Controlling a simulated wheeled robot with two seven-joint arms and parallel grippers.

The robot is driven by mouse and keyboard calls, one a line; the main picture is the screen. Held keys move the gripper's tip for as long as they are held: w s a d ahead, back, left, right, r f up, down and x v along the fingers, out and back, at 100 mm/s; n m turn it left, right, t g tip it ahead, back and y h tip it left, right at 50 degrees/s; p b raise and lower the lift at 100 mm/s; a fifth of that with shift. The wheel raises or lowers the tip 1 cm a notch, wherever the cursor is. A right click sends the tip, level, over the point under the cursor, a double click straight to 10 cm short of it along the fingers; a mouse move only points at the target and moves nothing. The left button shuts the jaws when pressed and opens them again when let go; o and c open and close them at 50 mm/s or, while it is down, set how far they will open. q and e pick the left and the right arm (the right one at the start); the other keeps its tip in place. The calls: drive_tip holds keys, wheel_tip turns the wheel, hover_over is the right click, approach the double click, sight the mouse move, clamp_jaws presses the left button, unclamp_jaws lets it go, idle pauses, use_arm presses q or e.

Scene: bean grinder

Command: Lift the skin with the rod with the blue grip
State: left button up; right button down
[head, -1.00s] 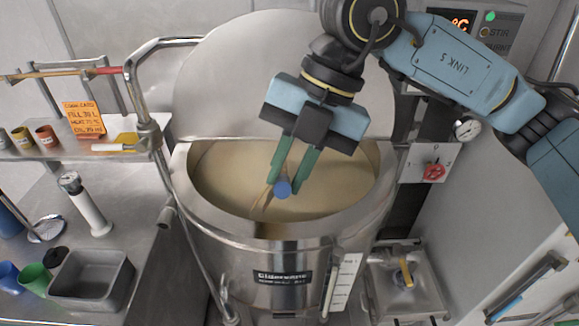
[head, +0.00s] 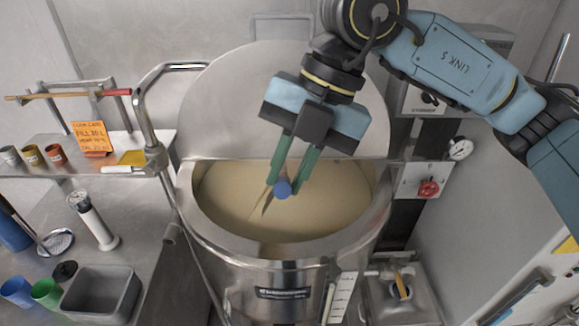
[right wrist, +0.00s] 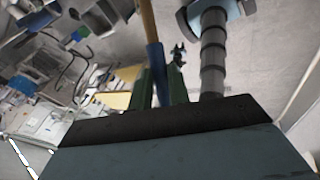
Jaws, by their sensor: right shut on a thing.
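My right gripper (head: 284,186) is over the open steel vat (head: 300,253), fingers pointing down. It is shut on the rod with the blue grip; the blue end (head: 282,188) shows between the green fingertips. In the right wrist view the blue grip (right wrist: 157,72) sits between the fingers and the wooden shaft (right wrist: 147,22) extends beyond. In the head view the thin shaft slants down-left over the pale cream surface (head: 325,205) in the vat. I cannot tell whether its tip touches, and no separate skin shows on it. My left gripper is out of view.
A rod with a red grip (head: 120,92) lies on the rack at left. An orange card (head: 90,138) and small cups stand on the shelf. A grey bin (head: 100,293) is on the left counter. The vat's raised lid (head: 230,110) stands behind my gripper.

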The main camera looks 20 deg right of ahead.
drive_tip(key=shift+r+p, duration=1.35)
drive_tip(key=shift+r, duration=0.45)
